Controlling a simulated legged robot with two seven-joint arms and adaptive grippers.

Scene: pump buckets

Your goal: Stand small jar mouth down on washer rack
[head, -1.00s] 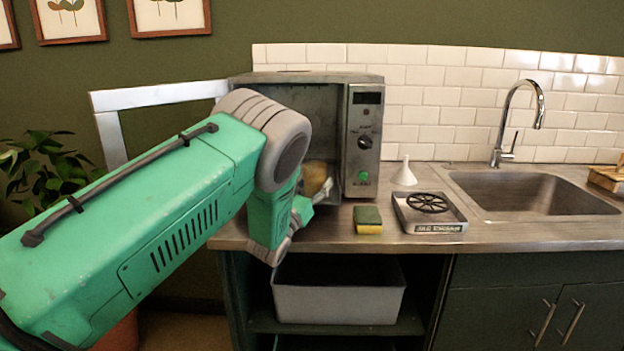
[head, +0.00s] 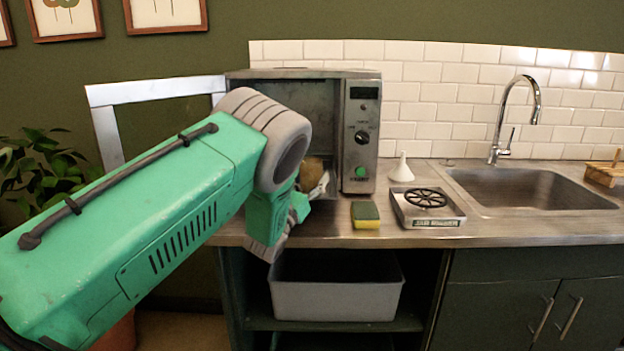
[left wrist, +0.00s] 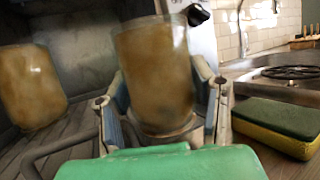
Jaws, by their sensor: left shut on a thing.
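The washer (head: 361,135) is a grey metal box on the counter with its front door (head: 105,130) swung open to the left. My left gripper (head: 314,190) is at the opening; its wrist hides part of it. A second brownish jar (left wrist: 32,85) stands inside the washer at left, on or near the dark rack bars (left wrist: 75,146). I cannot tell whether the held jar touches the rack.
A green and yellow sponge (head: 366,214), a white funnel (head: 402,170) and a square plate with a black round grate (head: 427,208) stand right of the washer. Farther right is a sink (head: 535,190) with a tap. A grey bin (head: 337,297) sits below the counter.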

